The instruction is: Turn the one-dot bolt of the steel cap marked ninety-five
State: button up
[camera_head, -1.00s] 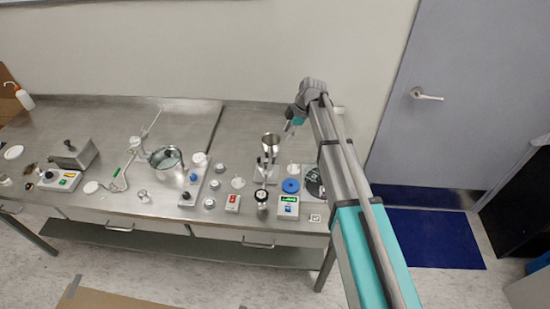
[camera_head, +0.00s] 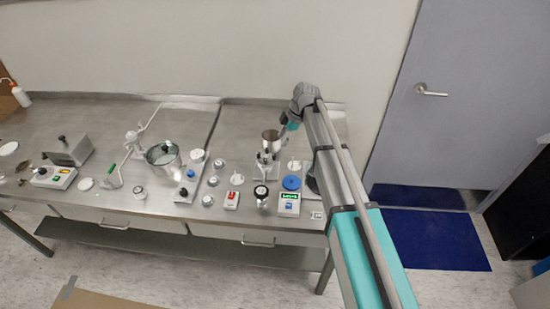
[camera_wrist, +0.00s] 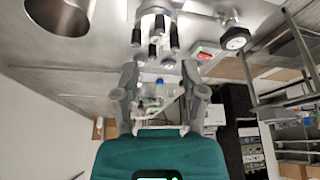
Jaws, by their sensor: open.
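A steel fitting with several black-ended bolts (camera_wrist: 155,28) shows at the top middle of the wrist view. It looks like the cap assembly, but I cannot read a ninety-five or any dots on it. In the head view a small cluster with dark upright parts (camera_head: 265,160) stands just below a steel cup (camera_head: 271,137). My gripper (camera_wrist: 161,66) is open, its two fingers apart and pointing toward the bolted fitting, with nothing seen between the tips.
The steel cup also fills the upper left of the wrist view (camera_wrist: 58,14). A scale with a blue disc (camera_head: 291,184), a red-switch box (camera_head: 231,199) and a pail (camera_head: 163,160) crowd the bench.

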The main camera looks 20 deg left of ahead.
aim_at(274, 154)
jog(key=shift+b+x, duration=3.6)
jog(key=shift+x, duration=0.6)
grip_shut()
